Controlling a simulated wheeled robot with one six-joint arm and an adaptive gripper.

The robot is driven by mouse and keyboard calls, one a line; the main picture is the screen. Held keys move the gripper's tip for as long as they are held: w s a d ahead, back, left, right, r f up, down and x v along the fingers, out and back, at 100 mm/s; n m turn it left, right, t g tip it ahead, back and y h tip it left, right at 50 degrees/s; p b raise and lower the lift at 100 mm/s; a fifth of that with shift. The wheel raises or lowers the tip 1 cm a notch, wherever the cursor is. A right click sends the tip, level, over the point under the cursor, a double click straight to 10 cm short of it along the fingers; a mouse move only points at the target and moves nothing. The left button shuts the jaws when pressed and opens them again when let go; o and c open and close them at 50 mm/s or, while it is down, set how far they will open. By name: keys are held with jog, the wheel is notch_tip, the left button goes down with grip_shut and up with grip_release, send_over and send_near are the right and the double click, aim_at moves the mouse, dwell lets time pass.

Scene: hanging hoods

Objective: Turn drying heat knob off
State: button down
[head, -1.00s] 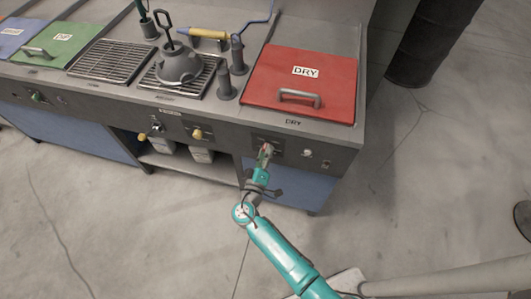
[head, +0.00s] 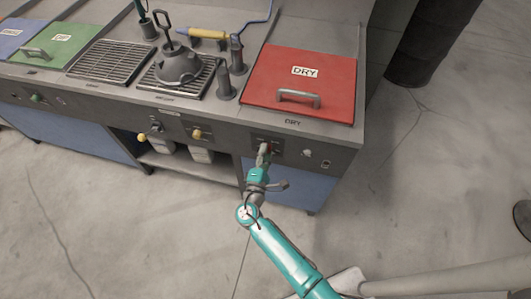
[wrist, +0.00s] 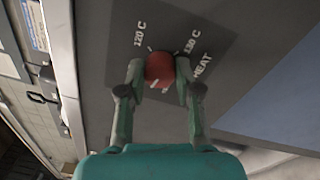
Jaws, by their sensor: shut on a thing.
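The drying heat knob is a red round knob (wrist: 159,68) on a dark plate marked 120 C, 180 C and HEAT. A pale mark shows on its lower side, pointing down and away from the two temperature labels. My gripper (wrist: 159,72) has a finger on each side of the knob and is shut on it. In the head view my gripper (head: 264,150) is at the front panel below the red DRY lid (head: 315,82). There the knob is mostly hidden by the fingers.
A light round knob (head: 306,153) and a small switch (head: 326,164) sit right of my gripper on the panel. Yellow knobs (head: 197,134) are to the left. A blue cabinet panel (head: 290,185) is below. The floor in front is open.

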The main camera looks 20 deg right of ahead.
jog(key=shift+n+y, duration=0.3)
jog(key=shift+n, duration=4)
jog(key=c, duration=0.8)
grip_release()
jog(key=v, duration=1.2)
